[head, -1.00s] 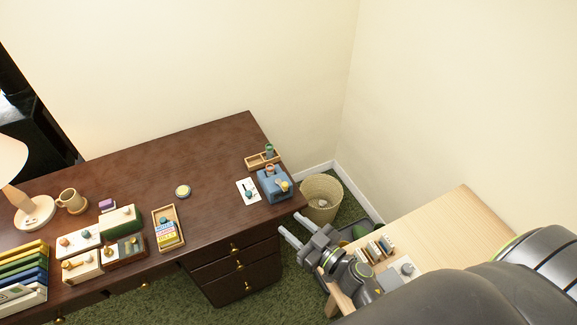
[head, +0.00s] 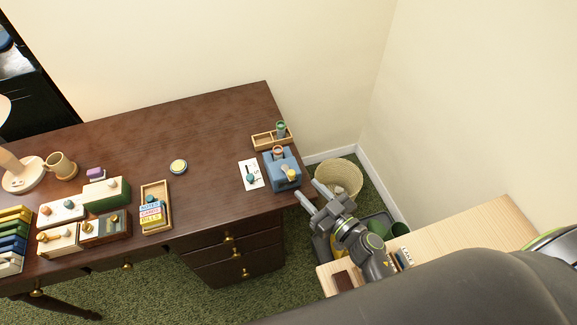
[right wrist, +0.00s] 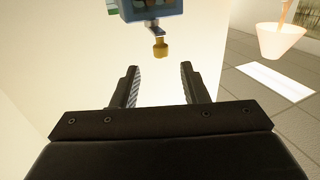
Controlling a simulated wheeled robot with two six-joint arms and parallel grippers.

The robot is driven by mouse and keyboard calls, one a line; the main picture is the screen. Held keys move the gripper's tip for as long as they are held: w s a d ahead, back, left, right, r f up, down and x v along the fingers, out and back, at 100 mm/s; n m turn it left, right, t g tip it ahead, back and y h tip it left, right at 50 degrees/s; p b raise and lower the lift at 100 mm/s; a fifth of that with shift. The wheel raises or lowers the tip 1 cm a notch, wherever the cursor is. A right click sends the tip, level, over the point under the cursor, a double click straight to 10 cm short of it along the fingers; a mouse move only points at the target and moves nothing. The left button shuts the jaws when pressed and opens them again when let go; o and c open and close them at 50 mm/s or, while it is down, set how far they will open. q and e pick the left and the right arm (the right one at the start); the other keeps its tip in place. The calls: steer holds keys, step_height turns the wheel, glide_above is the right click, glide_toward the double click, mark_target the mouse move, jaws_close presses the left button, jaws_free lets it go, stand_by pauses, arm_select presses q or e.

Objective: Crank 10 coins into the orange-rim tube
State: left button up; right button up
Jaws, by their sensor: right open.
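The blue crank device (head: 283,172) stands near the right end of the dark desk; its lower part also shows at the top of the right wrist view (right wrist: 150,9). The orange-rim tube (head: 278,152) sits at its upper back. The yellow crank knob (head: 291,175) is on its front right; in the right wrist view the knob (right wrist: 160,48) hangs ahead of my fingertips, between their lines. My right gripper (head: 309,190) is open and empty just right of the device, apart from the knob. My left gripper is out of view. Coins cannot be made out.
A wooden tray (head: 264,142) holding a green-rim tube (head: 281,129) stands behind the device. A white card (head: 250,174) lies left of it. A wicker basket (head: 342,176) and a light wood table (head: 460,238) are to the right.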

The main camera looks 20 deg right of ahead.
mark_target(289, 171)
steer(key=x, duration=1)
steer(key=shift+r, duration=0.1)
jaws_close()
